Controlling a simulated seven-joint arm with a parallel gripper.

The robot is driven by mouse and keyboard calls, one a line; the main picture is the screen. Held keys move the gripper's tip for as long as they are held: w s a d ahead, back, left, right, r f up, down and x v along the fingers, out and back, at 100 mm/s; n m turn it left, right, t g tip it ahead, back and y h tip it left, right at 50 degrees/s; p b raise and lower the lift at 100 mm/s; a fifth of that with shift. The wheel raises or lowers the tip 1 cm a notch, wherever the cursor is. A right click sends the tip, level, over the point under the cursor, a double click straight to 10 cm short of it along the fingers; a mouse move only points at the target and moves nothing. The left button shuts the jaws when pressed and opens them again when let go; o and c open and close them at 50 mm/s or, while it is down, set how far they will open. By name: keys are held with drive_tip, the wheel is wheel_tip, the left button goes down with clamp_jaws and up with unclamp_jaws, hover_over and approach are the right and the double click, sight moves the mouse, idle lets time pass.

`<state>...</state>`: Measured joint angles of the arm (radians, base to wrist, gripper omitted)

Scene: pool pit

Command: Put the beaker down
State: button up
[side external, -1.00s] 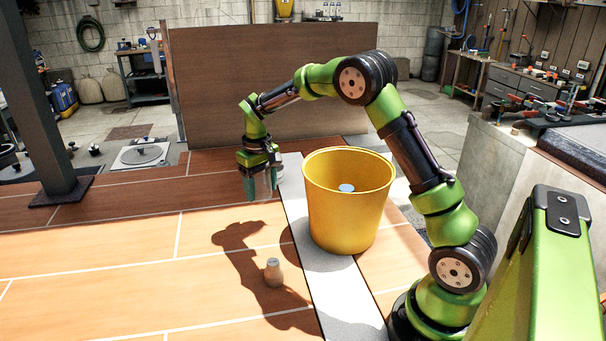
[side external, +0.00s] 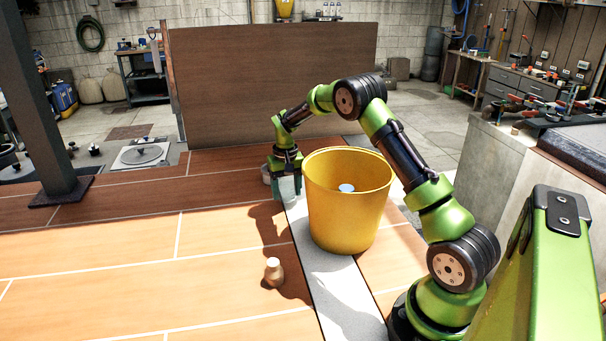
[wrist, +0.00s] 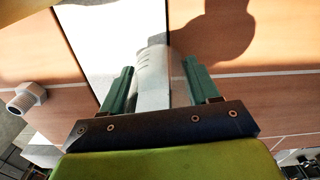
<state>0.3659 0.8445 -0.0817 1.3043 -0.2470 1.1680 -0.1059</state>
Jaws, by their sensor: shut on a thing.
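The beaker (side external: 288,189) is a pale, whitish vessel. My gripper (side external: 286,182) is shut on it, left of and behind the yellow bucket. In the wrist view the beaker (wrist: 152,75) is between the two green fingers of my gripper (wrist: 157,76), with graduation marks on its side. It is over or beside the white strip on the floor. I cannot tell whether its base touches the floor.
A yellow bucket (side external: 347,215) stands on the white strip (side external: 340,295), close to the right of my gripper. A small tan bottle (side external: 273,271) stands nearer the camera. A grey threaded fitting (wrist: 27,97) lies left in the wrist view. Open wooden floor (side external: 110,255) is at left.

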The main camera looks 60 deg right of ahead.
drive_tip(key=shift+f, duration=0.95)
drive_tip(key=o, duration=1.1)
drive_tip(key=shift+f, duration=0.15)
drive_tip(key=shift+c, duration=0.2)
